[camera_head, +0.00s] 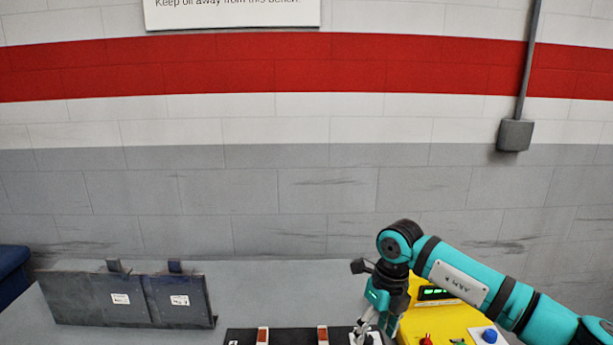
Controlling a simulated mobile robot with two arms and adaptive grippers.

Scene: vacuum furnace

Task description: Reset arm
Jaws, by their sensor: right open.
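My right gripper (366,328) hangs at the end of the teal right arm, which reaches in from the lower right. It points down at the right part of a dark panel (290,338) with orange-red pieces on it, at the bottom edge of the view. The fingers are open; they are small and partly cut off by the frame edge, and I cannot tell whether they touch the panel. My left gripper is not in view.
A yellow control box (436,318) with a green display and a blue button (489,335) stands right behind the arm. Two dark plates (150,300) with labels stand at the left on the grey bench (270,282). The bench between is clear. A brick wall closes the back.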

